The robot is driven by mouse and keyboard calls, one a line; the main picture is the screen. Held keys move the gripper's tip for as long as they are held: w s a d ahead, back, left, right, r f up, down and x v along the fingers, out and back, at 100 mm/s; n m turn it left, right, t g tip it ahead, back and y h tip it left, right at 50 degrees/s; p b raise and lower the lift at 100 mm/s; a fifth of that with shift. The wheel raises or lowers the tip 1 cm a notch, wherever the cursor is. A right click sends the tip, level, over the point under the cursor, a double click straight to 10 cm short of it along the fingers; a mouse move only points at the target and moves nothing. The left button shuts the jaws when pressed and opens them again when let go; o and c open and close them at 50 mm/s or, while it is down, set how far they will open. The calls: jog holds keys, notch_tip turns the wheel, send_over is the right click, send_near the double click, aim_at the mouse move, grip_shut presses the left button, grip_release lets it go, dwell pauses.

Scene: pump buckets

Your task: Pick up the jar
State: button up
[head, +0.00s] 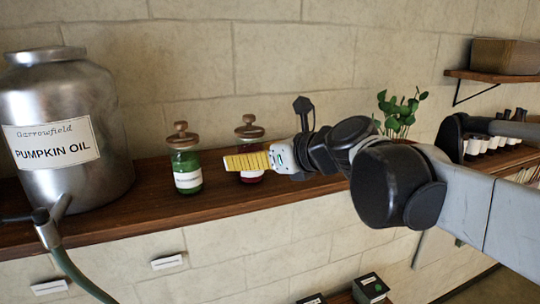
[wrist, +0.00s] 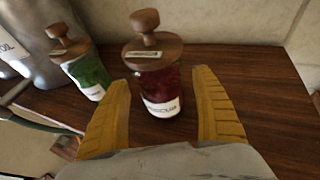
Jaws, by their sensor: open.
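A jar with dark red contents (wrist: 160,88), a round wooden lid and a white label stands upright on the wooden shelf. In the head view the same red jar (head: 250,132) is partly hidden behind my gripper (head: 246,162). A second jar with green contents (head: 186,165) and a wooden lid stands to its left; it also shows in the wrist view (wrist: 88,72). In the wrist view my gripper (wrist: 163,108) is open, with its yellow ribbed fingers on either side of the red jar's lower part. A gap shows between each finger and the jar.
A large metal can labelled pumpkin oil (head: 70,125) with a tap and hose stands at the left of the wooden shelf (head: 130,216). A green plant (head: 400,112) stands behind my arm. A stone wall (head: 290,55) runs close behind the jars.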

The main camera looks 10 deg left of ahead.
jog(key=shift+w+a+f, duration=0.25)
jog(key=shift+w+a, duration=0.2)
jog(key=shift+s+d+r, duration=0.1)
jog(key=shift+s+d, duration=0.1)
jog(key=shift+s, duration=0.05)
jog(key=shift+c, duration=0.9)
jog(key=c, duration=1.3)
jog(key=shift+c, duration=0.2)
